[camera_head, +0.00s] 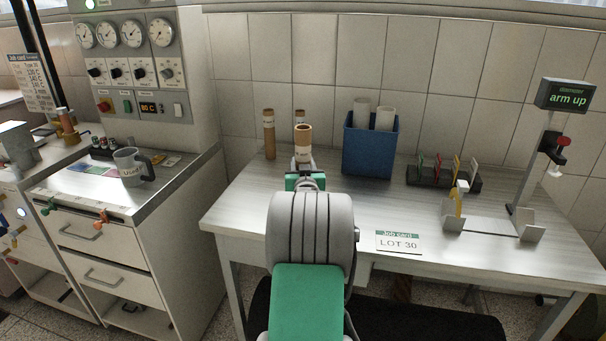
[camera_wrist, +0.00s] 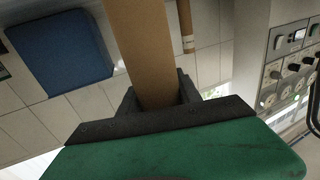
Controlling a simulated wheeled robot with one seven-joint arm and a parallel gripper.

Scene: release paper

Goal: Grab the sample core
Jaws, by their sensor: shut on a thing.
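Several brown cardboard cores stand toward the back of the metal table (camera_head: 240,205). My gripper (camera_head: 303,165) is shut on the nearest, a brown sample core (camera_head: 304,137) with a pale label band. It is upright, with its open top toward the head camera. In the wrist view the core (camera_wrist: 143,45) passes between the dark fingers of my gripper (camera_wrist: 158,95). Its lower end is hidden by my arm in the head view, so I cannot tell whether it touches the table. Another core (camera_head: 269,134) stands to the left, and one (camera_head: 299,118) shows partly behind the held core.
A blue bin (camera_head: 367,152) with white rolls stands right of the held core. Farther right are a dark rack (camera_head: 443,177) with upright cards, a stand with an "arm up" display (camera_head: 567,96) and a LOT 30 job card (camera_head: 398,242). A mug (camera_head: 128,167) is on the left cabinet.

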